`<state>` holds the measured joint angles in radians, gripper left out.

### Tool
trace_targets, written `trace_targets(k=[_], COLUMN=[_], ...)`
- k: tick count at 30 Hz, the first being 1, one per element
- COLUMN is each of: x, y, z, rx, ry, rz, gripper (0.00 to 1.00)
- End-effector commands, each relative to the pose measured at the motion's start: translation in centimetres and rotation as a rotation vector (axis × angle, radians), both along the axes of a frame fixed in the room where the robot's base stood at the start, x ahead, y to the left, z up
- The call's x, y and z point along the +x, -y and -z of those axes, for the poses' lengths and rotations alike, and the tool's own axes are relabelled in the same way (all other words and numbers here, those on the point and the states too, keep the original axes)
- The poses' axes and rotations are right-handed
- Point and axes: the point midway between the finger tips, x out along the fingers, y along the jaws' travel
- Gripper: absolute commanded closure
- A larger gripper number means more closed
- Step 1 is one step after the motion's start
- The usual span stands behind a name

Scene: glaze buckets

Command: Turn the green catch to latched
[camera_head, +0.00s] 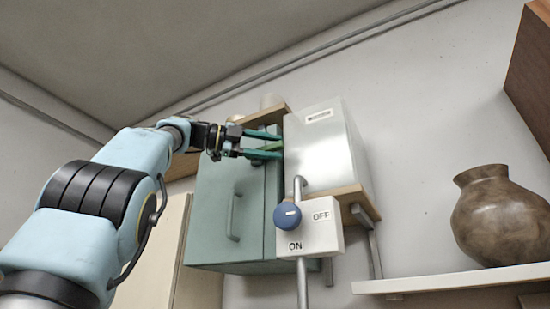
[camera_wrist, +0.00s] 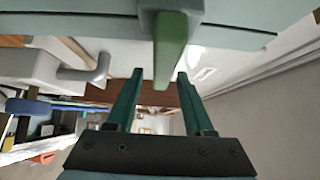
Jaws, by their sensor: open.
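The green catch (camera_wrist: 170,50) is a short bar on the teal cabinet (camera_head: 222,212). In the wrist view it sticks down from the cabinet's edge, and its free end lies between my fingertips. In the head view only a little green (camera_head: 272,147) shows between my fingers, so its angle is hard to read there. My gripper (camera_head: 280,146) is open near the cabinet's upper right, with teal fingers; it also shows in the wrist view (camera_wrist: 158,78). A gap shows on both sides of the catch, and I cannot tell whether either finger touches it.
A shiny metal box (camera_head: 322,150) stands close to the right of my fingers on a wooden shelf. Below is a white switch box (camera_head: 322,240) with a blue knob (camera_head: 288,216) and ON and OFF labels. A brown vase (camera_head: 497,215) stands on a white shelf (camera_head: 450,281).

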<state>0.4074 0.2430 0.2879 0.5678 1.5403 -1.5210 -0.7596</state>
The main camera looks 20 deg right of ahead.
Motion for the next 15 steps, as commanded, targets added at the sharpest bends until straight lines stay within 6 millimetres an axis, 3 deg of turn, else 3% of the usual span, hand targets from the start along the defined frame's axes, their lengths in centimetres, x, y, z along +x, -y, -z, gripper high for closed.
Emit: trace_targets(k=[9, 15], x=[0.8, 1.1], y=[-6.2, -8.8], z=[0.0, -0.1], rx=[0.001, 0.001], ry=[0.001, 0.001], rz=[-0.006, -0.003], gripper=[0.47, 0.47])
